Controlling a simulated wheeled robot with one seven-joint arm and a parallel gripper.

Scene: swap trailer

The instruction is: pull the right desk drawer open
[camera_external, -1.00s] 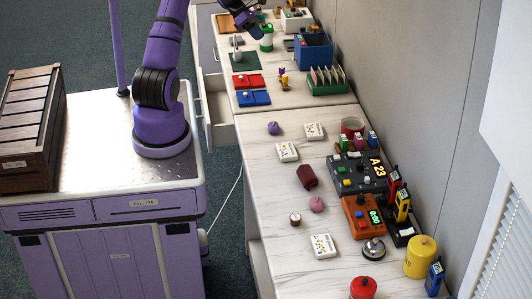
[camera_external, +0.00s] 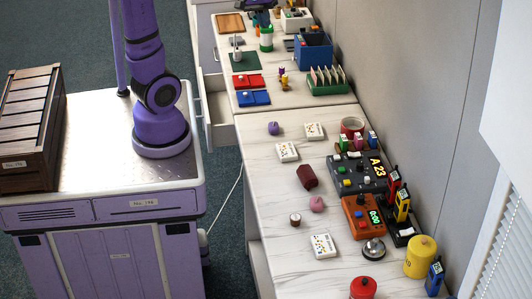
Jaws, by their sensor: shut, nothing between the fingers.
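A pale desk drawer (camera_external: 219,132) stands pulled out from the left side of the long desk (camera_external: 262,160), with its front panel to the left and its inside partly showing. I cannot tell for certain whether this is the right drawer.
The far desk part holds a blue bin (camera_external: 313,54), a green rack (camera_external: 328,86) and red and blue trays. Several small items, an orange timer (camera_external: 362,217) and a grey console (camera_external: 357,174) crowd the near part. A wooden crate (camera_external: 30,128) stands at the left.

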